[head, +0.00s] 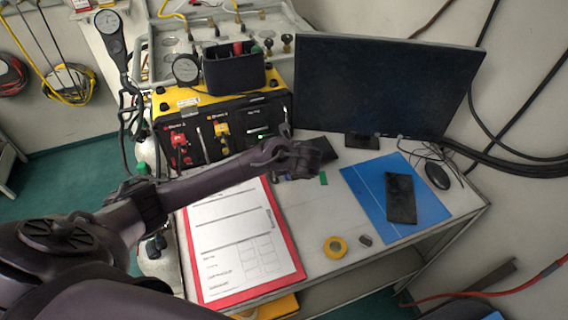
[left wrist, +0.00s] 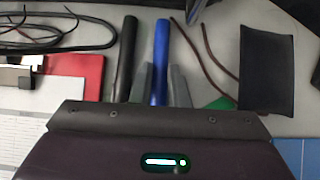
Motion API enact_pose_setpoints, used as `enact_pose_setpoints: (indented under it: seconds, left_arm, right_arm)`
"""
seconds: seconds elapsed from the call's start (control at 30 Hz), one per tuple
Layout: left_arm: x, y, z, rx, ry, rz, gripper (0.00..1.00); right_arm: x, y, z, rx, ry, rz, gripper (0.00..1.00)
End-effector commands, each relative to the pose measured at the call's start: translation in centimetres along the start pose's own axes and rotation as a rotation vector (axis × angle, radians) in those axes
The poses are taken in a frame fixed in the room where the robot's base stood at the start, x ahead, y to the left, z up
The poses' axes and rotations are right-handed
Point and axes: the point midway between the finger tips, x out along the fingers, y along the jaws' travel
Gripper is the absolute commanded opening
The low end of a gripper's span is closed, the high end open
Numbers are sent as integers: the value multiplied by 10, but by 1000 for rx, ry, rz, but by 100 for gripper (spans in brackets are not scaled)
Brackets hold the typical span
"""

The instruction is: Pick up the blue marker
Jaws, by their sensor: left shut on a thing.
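The blue marker (left wrist: 161,52) shows in the left wrist view, lying between the two grey fingers of my left gripper (left wrist: 160,82), which is shut on it. In the head view my left gripper (head: 292,174) is low over the table, just beyond the clipboard, and my own wrist hides the marker there. A black marker (left wrist: 124,60) lies beside the blue one, to its left and outside the fingers. I cannot tell whether the blue marker still touches the table. My right gripper is not in view.
A red clipboard (head: 299,272) with a paper form lies at the front. A blue mat (head: 425,205) holds a black phone (head: 401,197). A yellow tape roll (head: 335,247) is nearby. The monitor (head: 380,85) and yellow air panel (head: 165,107) stand behind. A dark wallet-like pad (left wrist: 266,70) lies right of the marker.

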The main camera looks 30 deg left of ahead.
Motion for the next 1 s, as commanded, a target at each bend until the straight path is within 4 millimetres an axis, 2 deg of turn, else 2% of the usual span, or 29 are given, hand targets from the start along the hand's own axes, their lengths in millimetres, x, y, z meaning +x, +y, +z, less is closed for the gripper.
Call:
enact_pose_setpoints:
  seconds: [0.17,0.33,0.8,1.0]
  left_arm:
    - [-6,-1,4,-1,1,-2,0]
    - [-22,-1,19,-3,2,-3,0]
    - [-109,-1,94,-4,3,-5,0]
    - [-134,-1,118,-3,1,-3,0]
  right_arm:
    - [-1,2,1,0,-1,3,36]
    - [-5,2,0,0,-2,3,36]
    - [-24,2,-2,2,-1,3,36]
    - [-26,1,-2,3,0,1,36]
